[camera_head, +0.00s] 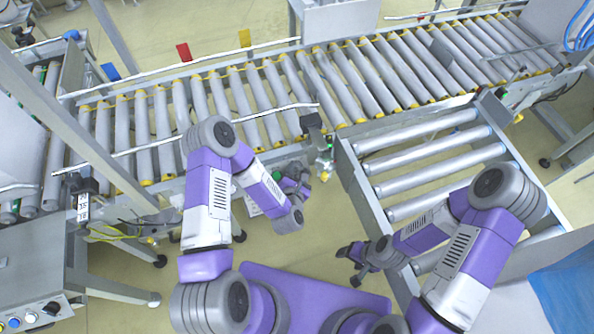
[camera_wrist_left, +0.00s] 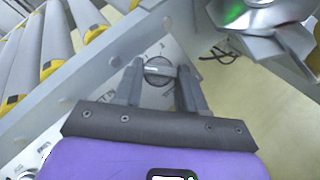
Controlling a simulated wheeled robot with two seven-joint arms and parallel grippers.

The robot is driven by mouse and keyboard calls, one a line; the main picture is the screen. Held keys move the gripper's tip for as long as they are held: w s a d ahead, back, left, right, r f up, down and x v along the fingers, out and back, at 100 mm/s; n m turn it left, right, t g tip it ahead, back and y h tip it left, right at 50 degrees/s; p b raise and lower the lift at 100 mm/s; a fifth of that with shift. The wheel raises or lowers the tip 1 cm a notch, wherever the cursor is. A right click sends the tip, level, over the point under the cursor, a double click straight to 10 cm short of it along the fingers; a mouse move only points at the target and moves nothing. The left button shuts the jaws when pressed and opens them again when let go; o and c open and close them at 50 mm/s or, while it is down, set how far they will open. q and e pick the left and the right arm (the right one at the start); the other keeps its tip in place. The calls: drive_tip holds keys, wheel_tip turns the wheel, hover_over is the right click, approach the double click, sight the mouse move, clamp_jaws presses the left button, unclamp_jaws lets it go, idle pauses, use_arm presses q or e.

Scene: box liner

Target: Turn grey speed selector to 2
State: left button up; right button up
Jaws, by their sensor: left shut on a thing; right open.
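The grey speed selector (camera_wrist_left: 158,77) is a round dark grey knob with a light pointer line, set in a pale panel with printed marks. In the left wrist view the line lies roughly sideways, and I cannot read which number it points to. My left gripper (camera_wrist_left: 158,66) is shut on the selector, one finger on each side of it. In the head view the left gripper (camera_head: 294,183) is beside the conveyor frame, and the selector is hidden there. My right gripper (camera_head: 352,252) is open and empty, away from the selector, beside the side conveyor.
A roller conveyor (camera_head: 240,105) crosses the back, and a side conveyor (camera_head: 345,170) with wide rollers joins it at right. A control box (camera_head: 30,295) with several buttons and a black knob stands at lower left. A metal part with a green light (camera_wrist_left: 233,12) is near the left gripper.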

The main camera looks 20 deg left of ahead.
use_arm(q)
drive_tip(key=shift+m, duration=0.3)
drive_tip(key=m, duration=0.1)
drive_tip(key=m+h+p, duration=0.1)
drive_tip(key=m+g+h, duration=0.1)
drive_tip(key=m, duration=0.1)
drive_tip(key=shift+a+r+p, duration=0.25)
drive_tip(key=shift+r+p, duration=0.05)
drive_tip(key=shift+p, duration=0.05)
drive_tip(key=shift+w+a+m+g+h+p, duration=0.1)
drive_tip(key=shift+m+g+h+p, duration=0.45)
drive_tip(key=shift+m, duration=0.55)
drive_tip(key=shift+w+a+m+g+h+p, duration=0.1)
drive_tip(key=shift+m+g+h+p, duration=0.4)
drive_tip(key=shift+m, duration=0.6)
drive_tip(key=shift+g, duration=0.25)
drive_tip(key=o, duration=1.1)
drive_tip(key=shift+d, duration=0.1)
drive_tip(key=shift+c, duration=0.2)
drive_tip(key=shift+w+r, duration=0.1)
